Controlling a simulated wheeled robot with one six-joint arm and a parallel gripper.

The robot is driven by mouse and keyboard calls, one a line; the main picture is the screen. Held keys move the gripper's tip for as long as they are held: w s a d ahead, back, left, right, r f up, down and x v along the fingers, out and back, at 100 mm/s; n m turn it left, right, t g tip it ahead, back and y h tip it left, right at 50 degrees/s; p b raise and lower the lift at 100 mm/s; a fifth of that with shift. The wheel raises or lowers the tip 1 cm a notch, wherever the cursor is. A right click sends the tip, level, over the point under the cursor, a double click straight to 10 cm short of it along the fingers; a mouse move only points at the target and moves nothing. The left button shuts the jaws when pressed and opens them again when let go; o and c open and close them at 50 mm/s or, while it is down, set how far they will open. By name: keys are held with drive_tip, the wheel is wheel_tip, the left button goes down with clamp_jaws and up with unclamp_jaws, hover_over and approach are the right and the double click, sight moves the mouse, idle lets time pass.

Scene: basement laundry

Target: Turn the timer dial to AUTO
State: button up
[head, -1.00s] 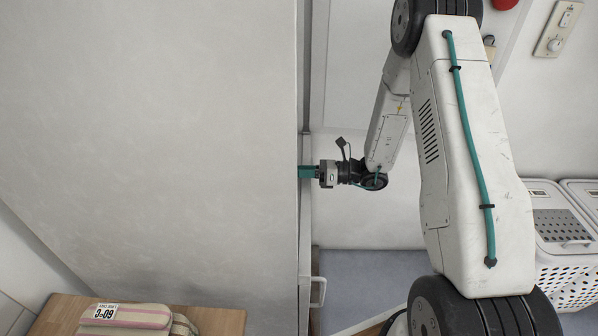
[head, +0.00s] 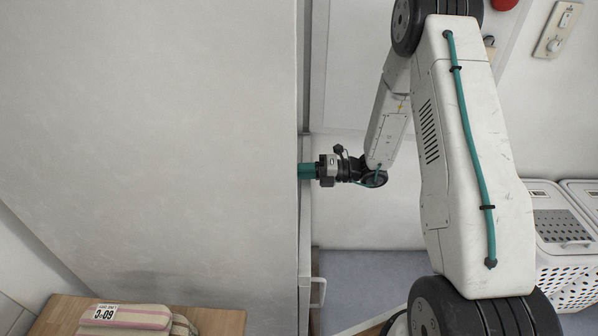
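My gripper (head: 306,171) is at the end of the arm in the middle of the head view. Its teal fingers point left and reach the edge of a large pale panel (head: 150,140), which fills the left half. The fingertips meet or pass behind that edge, so I cannot tell whether they are open, shut or holding something. The timer dial is not visible at the fingertips.
A striped cloth bundle (head: 130,317) with a label lies on a wooden surface (head: 222,320) at the lower left. White perforated baskets (head: 566,275) stand at the right. A white handle (head: 319,292) sticks out below my gripper. Blue-grey floor (head: 375,275) shows behind.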

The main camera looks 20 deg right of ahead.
drive_tip(key=shift+w+d, duration=0.1)
drive_tip(key=shift+w, duration=0.05)
idle(0.3)
drive_tip(key=o, duration=1)
drive_tip(key=shift+s, duration=0.2)
